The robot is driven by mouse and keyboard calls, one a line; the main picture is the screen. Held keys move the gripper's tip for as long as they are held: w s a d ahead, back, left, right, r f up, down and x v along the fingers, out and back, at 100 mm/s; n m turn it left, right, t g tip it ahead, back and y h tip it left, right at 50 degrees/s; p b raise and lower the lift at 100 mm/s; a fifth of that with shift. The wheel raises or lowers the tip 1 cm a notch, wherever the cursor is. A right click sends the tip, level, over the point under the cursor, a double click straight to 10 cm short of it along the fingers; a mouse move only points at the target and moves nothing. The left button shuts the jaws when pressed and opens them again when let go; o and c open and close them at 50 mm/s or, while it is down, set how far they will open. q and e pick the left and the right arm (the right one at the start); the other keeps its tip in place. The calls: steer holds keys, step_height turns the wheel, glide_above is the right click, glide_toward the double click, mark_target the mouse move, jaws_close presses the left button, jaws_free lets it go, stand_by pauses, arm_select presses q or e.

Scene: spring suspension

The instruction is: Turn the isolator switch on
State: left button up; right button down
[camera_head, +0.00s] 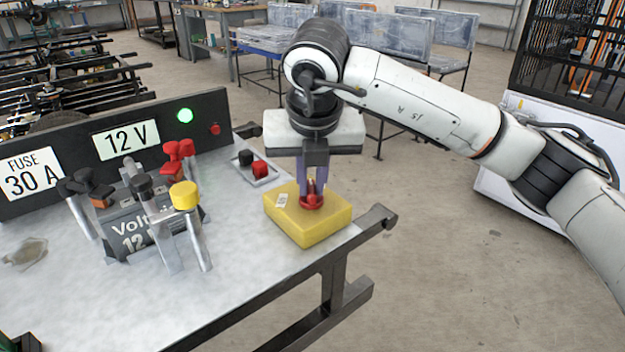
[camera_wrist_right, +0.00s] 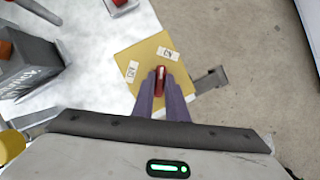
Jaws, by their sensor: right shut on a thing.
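The isolator switch is a yellow box (camera_head: 325,230) at the right end of the workbench, with a red knob (camera_head: 311,203) on its top. In the right wrist view the yellow box (camera_wrist_right: 135,58) carries two small white labels, one on the left and one at the top right. My right gripper (camera_head: 312,190) points down over the box and is shut on the red handle (camera_wrist_right: 160,74) of the knob. The fingertips cover part of the handle. The left gripper does not show in the head view.
A black panel (camera_head: 70,150) with "12 V" and "FUSE 30 A" labels and a lit green lamp (camera_head: 185,115) stands behind. A grey battery (camera_head: 135,230) with clamps is to the left. A small plate with black and red terminals (camera_head: 260,169) lies behind the box.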

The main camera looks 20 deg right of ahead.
steer(key=shift+m+h, duration=0.3)
steer(key=shift+m, duration=0.8)
steer(key=c, duration=1.8)
jaws_free()
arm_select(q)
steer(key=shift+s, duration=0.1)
arm_select(e)
steer(key=shift+o, duration=0.2)
arm_select(q)
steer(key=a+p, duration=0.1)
steer(key=p, duration=0.2)
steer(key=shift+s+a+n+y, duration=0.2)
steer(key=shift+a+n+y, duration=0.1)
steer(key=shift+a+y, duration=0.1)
arm_select(e)
steer(key=v, duration=1)
steer(key=shift+a+r, duration=0.15)
steer(key=shift+a, duration=0.05)
